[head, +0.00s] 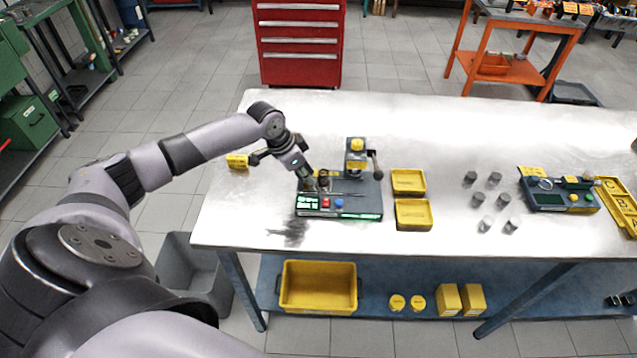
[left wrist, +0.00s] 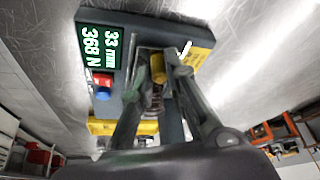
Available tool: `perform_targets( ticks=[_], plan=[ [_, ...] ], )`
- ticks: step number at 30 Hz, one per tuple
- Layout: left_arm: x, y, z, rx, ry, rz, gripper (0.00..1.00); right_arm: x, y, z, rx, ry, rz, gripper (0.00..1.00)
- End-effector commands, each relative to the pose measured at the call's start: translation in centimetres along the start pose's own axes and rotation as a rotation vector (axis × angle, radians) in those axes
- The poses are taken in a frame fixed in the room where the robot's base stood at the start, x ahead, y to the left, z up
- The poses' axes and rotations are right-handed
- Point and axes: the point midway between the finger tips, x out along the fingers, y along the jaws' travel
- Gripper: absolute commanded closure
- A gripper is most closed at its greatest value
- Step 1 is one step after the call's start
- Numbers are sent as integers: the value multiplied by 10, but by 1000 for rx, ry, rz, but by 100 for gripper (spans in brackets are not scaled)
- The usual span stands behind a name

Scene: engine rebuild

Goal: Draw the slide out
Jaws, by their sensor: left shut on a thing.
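A dark blue-grey bench tester (head: 370,205) stands on the metal worktable, with lit green displays, a red and a blue button, and a column with a yellow top and a lever. My left gripper (head: 312,183) reaches down to the left part of the tester. In the left wrist view, its fingers (left wrist: 160,92) straddle a yellow cylinder (left wrist: 158,68) and a coil spring (left wrist: 154,104). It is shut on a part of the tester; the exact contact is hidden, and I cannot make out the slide. The display (left wrist: 100,48) reads 33 mm and 368 N. My right gripper is not in view.
Two yellow trays (head: 413,214) lie right of the tester on the worktable (head: 450,130). Several grey cylinders (head: 487,200) stand farther right, before a second device (head: 560,195). A yellow block (head: 237,161) lies left of the gripper. The table's front left is clear.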

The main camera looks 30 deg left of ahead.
Motion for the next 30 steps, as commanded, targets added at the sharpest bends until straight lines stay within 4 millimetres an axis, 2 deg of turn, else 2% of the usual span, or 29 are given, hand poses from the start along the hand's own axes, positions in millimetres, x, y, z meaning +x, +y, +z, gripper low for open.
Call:
perform_targets(
  ticks=[2,4,12,15,16,18,25,30],
  plan=[
    [-6,0,8,0,0,13,100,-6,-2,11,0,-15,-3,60],
    [-8,-3,14,3,2,12,100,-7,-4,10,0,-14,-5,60],
    [-10,-6,19,4,3,11,100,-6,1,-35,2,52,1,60],
    [-10,-6,19,3,2,10,100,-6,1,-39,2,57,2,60],
    [-10,-7,19,3,2,9,86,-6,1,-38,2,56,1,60],
    [-10,-7,19,3,2,9,81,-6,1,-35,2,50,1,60],
    [-9,-6,19,3,3,10,66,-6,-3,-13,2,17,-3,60],
    [-9,-6,18,4,3,10,66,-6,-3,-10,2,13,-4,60]
  ],
)
